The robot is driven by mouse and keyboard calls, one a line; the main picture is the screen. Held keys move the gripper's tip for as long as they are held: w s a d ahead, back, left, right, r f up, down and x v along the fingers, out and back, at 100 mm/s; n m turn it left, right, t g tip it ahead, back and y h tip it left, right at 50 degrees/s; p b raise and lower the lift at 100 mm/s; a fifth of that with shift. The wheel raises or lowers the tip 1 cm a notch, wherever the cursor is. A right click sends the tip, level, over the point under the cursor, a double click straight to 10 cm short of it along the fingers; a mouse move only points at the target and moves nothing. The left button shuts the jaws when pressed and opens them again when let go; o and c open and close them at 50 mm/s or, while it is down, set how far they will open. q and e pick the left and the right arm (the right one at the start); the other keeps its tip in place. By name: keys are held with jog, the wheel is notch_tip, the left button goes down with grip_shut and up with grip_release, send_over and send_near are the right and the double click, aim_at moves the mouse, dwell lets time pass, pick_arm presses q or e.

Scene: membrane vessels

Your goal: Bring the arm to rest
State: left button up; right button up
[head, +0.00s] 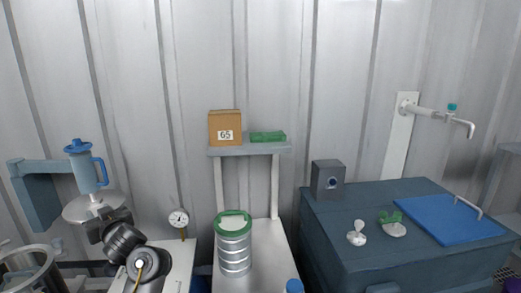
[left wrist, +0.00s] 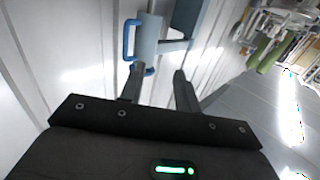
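My left arm comes in at the lower left of the head view, with dark round joints. My left gripper (head: 98,204) points up in front of a wall-mounted blue-grey vessel (head: 86,175) with a blue handle and cap. In the left wrist view its two dark fingers (left wrist: 160,84) stand apart with nothing between them. The vessel, with its blue handle (left wrist: 129,40), shows beyond the fingertips; the exact gap cannot be told. My right gripper is not in view.
A dial gauge (head: 179,218) stands right of my arm. A green-rimmed metal canister (head: 234,250) stands on the middle bench. A cardboard box (head: 225,128) and green tray (head: 268,137) sit on a shelf. A dark chest (head: 345,215) with a blue board (head: 440,222) is at right.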

pick_arm(q)
jog(key=s+d+f+m+h, duration=0.4)
jog(key=s+d+f+h, duration=0.25)
jog(key=f, duration=0.55)
jog(key=s+d+f+m+h, duration=0.45)
jog(key=s+d+f, duration=0.3)
jog(key=f, duration=0.35)
jog(key=s+d+f+m+g+h, duration=0.1)
jog(key=s+d+f+g, duration=0.15)
jog(key=s, duration=0.65)
jog(key=s+d+f+m+g+h, duration=0.1)
jog(key=s+d+f+g, duration=0.15)
jog(key=s, duration=0.65)
jog(key=s+d+f+m+g+h, duration=0.1)
jog(key=s+d+f+g, duration=0.2)
jog(key=s, duration=0.7)
notch_tip(320, 180, down, 24)
jog(key=a+f+g, duration=0.1)
jog(key=s+a+f+g, duration=0.1)
jog(key=s+a+f, duration=0.2)
jog(key=s+f, duration=1.3)
jog(key=shift+s+f+m+y, duration=0.3)
jog(key=shift+s+m, duration=0.05)
jog(key=shift+s, duration=0.2)
